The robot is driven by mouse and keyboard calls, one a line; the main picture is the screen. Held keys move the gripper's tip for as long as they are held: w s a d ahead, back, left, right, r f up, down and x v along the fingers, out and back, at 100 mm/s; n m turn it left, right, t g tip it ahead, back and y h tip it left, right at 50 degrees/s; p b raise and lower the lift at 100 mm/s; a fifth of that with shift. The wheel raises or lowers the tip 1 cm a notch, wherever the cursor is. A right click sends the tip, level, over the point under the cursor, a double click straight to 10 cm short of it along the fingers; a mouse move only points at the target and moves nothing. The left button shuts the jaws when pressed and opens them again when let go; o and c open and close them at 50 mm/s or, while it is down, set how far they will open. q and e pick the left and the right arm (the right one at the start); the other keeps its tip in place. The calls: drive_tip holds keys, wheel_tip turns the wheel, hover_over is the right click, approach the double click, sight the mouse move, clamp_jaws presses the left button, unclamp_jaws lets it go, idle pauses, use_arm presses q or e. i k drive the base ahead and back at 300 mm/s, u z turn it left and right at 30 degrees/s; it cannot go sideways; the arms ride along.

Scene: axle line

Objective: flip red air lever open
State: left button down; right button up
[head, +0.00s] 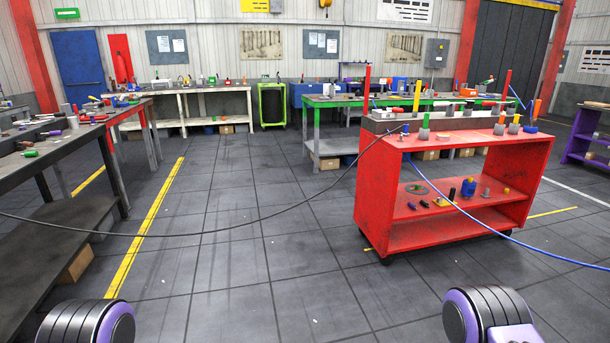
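I cannot single out a red air lever with certainty; anything that small is unclear from here. A red cart (380,205) stands at the right, with upright red handles (507,92) and other small parts on its top. A blue hose (450,200) and a dark hose (250,222) both reach the cart's top left end. A red panel (121,58) hangs on the back wall. Neither gripper shows; only rounded purple and black parts of my own arms show at the bottom left and bottom right.
A dark workbench (50,215) with tools runs along the left. A green bench (316,125) stands behind the cart, and a pale bench (183,103) is at the back. The tiled floor (225,270) is open in the middle, with the dark hose hanging across it.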

sight(384, 108)
drive_tip(key=z, duration=0.1)
drive_tip(key=i, duration=2.55)
drive_tip(key=z, duration=1.2)
drive_tip(key=i, duration=1.65)
drive_tip(key=z, duration=0.6)
